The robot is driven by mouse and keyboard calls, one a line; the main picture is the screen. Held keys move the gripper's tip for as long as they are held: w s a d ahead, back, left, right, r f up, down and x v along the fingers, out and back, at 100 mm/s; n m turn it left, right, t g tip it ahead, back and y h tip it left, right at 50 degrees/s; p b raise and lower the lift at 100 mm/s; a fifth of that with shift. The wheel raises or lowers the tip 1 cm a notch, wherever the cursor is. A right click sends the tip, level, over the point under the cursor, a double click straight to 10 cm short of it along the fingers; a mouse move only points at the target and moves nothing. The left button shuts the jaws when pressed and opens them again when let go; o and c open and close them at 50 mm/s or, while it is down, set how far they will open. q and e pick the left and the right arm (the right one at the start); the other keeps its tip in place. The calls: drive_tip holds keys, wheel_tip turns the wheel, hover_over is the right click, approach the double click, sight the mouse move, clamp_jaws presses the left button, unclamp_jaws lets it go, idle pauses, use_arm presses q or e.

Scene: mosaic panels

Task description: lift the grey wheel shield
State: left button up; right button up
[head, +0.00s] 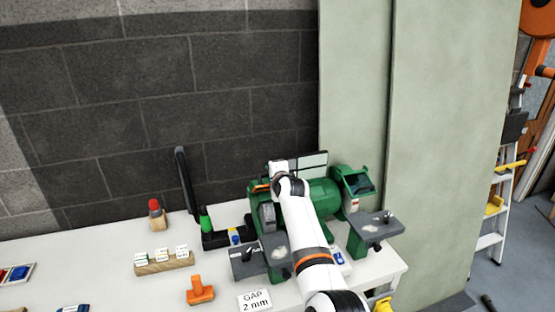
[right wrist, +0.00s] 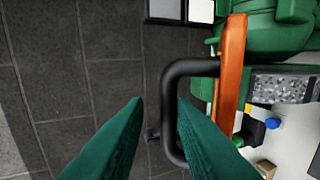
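The green bench grinder (head: 318,193) stands on the white bench. In the right wrist view, its grey speckled wheel (right wrist: 280,85) is at right, with an orange shield frame (right wrist: 231,75) beside it. I take this frame as the grey wheel's shield; a small orange part (head: 260,188) also shows in the head view. A black looped handle (right wrist: 184,69) sticks out from the frame. My right gripper (right wrist: 160,101) is open, its green fingers apart. The handle runs near the tips, partly hidden behind the right finger; contact cannot be told. My left gripper is not in view.
A second shield (head: 359,183) and tool rest (head: 375,225) are at the grinder's right. A dark block wall (head: 120,120) is behind.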

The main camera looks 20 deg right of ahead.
drive_tip(key=shift+s+r+p, duration=0.15)
drive_tip(key=shift+r+p, duration=0.4)
drive_tip(key=shift+r, duration=0.25)
drive_tip(key=shift+s+r, duration=0.25)
drive_tip(key=shift+r, duration=0.05)
drive_tip(key=s+r, duration=0.4)
drive_tip(key=s, duration=0.1)
drive_tip(key=shift+s+r+p, duration=0.3)
drive_tip(key=shift+s+r, duration=0.05)
drive_tip(key=shift+s, duration=0.05)
drive_tip(key=shift+d, duration=0.1)
